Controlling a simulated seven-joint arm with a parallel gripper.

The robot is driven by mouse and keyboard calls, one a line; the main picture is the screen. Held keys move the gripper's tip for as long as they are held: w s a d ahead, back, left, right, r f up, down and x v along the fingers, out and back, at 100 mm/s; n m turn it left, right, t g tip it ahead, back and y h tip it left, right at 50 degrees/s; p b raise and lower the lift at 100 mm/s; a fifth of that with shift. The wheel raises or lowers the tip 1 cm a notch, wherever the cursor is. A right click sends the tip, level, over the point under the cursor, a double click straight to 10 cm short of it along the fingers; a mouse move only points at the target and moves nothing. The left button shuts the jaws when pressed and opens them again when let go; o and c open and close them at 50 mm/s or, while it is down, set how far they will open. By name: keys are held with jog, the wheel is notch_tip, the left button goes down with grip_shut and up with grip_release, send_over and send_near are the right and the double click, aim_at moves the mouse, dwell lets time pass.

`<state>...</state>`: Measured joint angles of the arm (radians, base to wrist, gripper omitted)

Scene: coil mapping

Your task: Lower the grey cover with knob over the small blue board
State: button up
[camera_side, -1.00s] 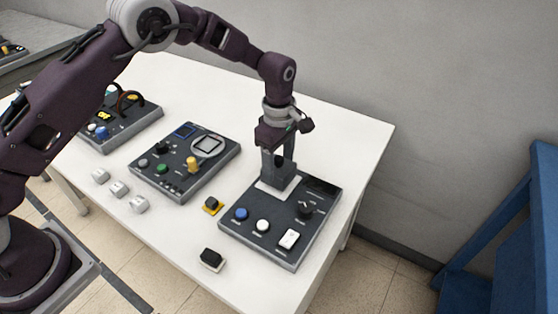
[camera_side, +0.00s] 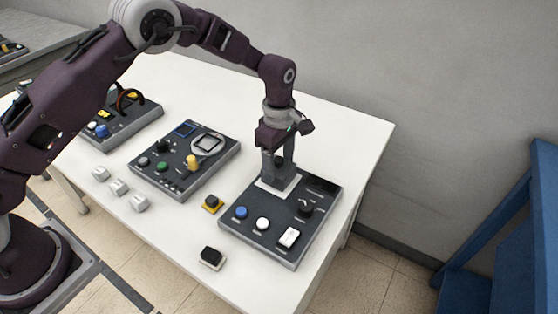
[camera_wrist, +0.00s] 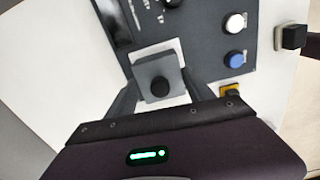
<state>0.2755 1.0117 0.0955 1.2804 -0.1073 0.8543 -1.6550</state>
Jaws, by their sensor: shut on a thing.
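The grey cover (camera_wrist: 175,74) is a square block with a round black knob (camera_wrist: 160,87) on top. It sits between the fingers of my gripper (camera_wrist: 160,92), which is shut on it. In the side view my gripper (camera_side: 278,174) points straight down at the back left of the dark panel (camera_side: 262,253). The cover (camera_side: 282,184) is low there, over a white square plate (camera_side: 268,191). I cannot tell whether it touches the plate. No small blue board shows under the cover; anything beneath it is hidden.
The same panel carries a blue button (camera_side: 241,212), a white button (camera_side: 262,223), a black knob (camera_side: 305,208) and a white rocker switch (camera_side: 289,237). A yellow-based block (camera_side: 213,204) and a black-topped block (camera_side: 211,257) lie nearby. Another panel (camera_side: 160,187) stands left.

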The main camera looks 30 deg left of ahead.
jog(key=shift+f, duration=0.1)
dwell(0.3)
jog(key=o, duration=2.1)
jog(key=shift+r, duration=3.5)
